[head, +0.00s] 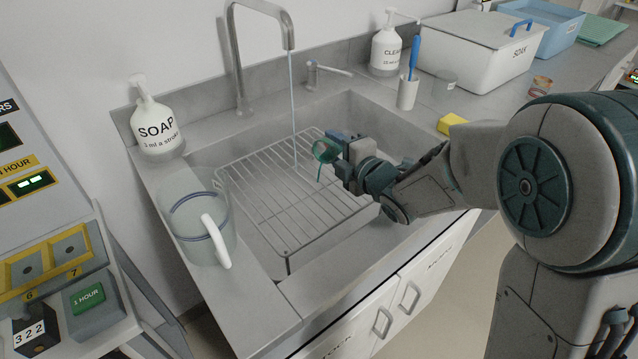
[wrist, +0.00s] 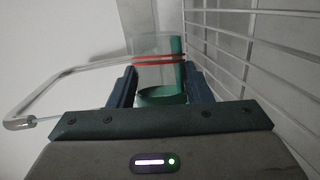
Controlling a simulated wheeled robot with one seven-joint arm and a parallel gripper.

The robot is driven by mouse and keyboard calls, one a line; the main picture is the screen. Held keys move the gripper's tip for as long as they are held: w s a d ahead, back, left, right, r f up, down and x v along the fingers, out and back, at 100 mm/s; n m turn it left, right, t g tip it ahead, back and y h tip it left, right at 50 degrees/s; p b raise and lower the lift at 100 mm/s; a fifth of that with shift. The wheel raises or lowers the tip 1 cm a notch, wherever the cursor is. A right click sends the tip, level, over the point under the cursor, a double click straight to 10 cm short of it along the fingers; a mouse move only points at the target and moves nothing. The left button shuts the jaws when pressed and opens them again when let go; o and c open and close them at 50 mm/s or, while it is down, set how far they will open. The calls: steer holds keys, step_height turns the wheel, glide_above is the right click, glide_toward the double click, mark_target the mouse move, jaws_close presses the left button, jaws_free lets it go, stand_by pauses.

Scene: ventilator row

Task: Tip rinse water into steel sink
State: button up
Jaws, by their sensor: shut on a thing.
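My gripper (head: 338,158) is over the steel sink (head: 345,115), shut on a small clear cup (head: 325,151) with green parts. In the wrist view the cup (wrist: 155,72) sits between the two fingers and shows red bands, a green ring and a green strip. It looks tipped well over from upright. Its contents cannot be made out. A wire rack (head: 270,205) lies in the sink beneath it. The tap (head: 237,60) is running, and its thin water stream (head: 292,105) falls onto the rack just left of the cup.
A clear jug (head: 195,225) with a white handle stands on the sink's left ledge. A soap bottle (head: 155,125) is behind it. A CLEAN bottle (head: 386,50), a brush cup (head: 408,92), a yellow sponge (head: 451,124) and a white SOAK tub (head: 470,55) stand behind and right.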

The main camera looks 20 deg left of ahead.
steer(key=shift+s+r+n+b, duration=0.1)
steer(key=shift+r+n+b, duration=0.25)
steer(key=shift+b, duration=0.45)
steer(key=shift+s+n+t+b, duration=0.1)
steer(key=shift+n+t+b, duration=0.25)
steer(key=shift+b, duration=0.95)
